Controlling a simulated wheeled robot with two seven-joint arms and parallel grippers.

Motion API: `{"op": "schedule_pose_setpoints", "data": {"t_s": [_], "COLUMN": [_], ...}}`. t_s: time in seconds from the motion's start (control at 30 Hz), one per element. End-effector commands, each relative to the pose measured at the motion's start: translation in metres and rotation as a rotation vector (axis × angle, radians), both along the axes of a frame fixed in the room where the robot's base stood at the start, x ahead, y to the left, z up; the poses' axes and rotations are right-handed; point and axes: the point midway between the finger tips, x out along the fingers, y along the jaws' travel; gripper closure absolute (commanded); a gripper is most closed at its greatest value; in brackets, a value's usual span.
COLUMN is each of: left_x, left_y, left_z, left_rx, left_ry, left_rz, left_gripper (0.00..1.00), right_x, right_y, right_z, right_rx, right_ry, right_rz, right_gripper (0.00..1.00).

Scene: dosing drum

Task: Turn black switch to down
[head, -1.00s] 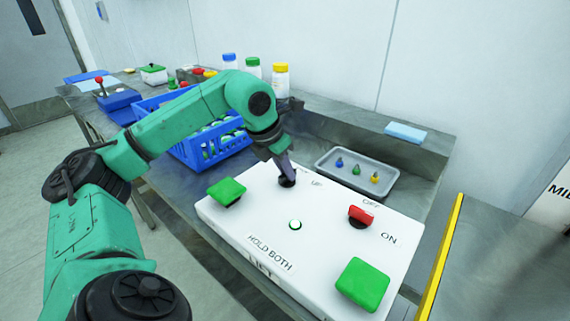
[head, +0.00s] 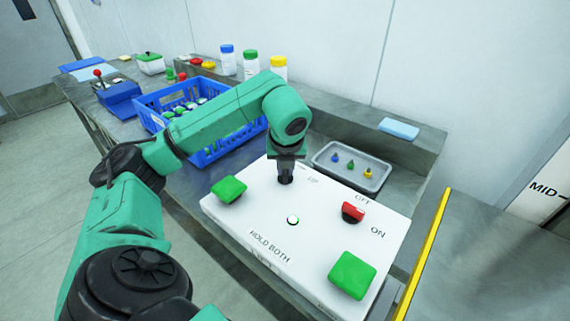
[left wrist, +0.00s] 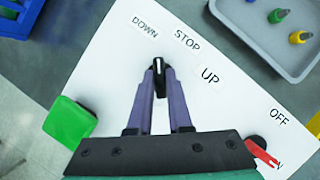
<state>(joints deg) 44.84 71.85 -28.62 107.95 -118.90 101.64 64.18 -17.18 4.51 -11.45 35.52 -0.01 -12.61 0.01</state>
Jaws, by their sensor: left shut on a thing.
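The black switch (head: 286,180) is on the far side of the white panel (head: 262,209), mostly hidden by my left gripper (head: 286,172). In the left wrist view the gripper's two fingers are shut on the black switch (left wrist: 159,68), one on each side. Its white mark points up the picture, close to the DOWN label (left wrist: 145,27). The STOP label (left wrist: 187,38) and UP label (left wrist: 210,75) lie to the right of it. My right gripper is not in view.
The panel also bears a red switch (head: 353,212) by OFF and ON, a green button (head: 229,190) and another green button (head: 352,275), and a small white button (head: 293,220). A blue crate (head: 208,155) and a grey tray (head: 322,160) stand behind.

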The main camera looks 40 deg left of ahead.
Motion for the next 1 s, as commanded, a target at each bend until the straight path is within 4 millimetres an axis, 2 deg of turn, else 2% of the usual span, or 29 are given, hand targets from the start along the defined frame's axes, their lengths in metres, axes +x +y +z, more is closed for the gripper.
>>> {"op": "schedule_pose_setpoints", "data": {"t_s": [0.23, 0.67, 0.7, 0.77, 0.8, 1.0], "left_x": [0.0007, 0.0005, 0.0005, 0.0004, 0.0004, 0.0004], "left_y": [-0.0002, -0.0001, 0.0000, 0.0000, 0.0000, -0.0001], "left_z": [0.0009, 0.0001, 0.0002, 0.0000, 0.0000, 0.0000], "left_rx": [0.000, 0.000, 0.000, 0.000, 0.000, 0.000], "left_ry": [-0.001, 0.000, 0.000, 0.000, 0.000, 0.000], "left_rz": [0.068, 0.082, 0.081, 0.081, 0.081, 0.080], "left_gripper": [1.00, 1.00, 0.79, 0.56, 0.53, 0.53], "right_x": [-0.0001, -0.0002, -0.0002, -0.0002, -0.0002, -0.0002], "right_y": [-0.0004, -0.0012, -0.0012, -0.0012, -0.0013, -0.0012], "right_z": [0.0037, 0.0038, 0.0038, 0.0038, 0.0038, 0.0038], "right_rx": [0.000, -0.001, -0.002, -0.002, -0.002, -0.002], "right_ry": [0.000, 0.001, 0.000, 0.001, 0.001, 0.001], "right_rz": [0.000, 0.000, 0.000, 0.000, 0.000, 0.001], "right_gripper": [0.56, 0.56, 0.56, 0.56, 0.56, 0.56]}}
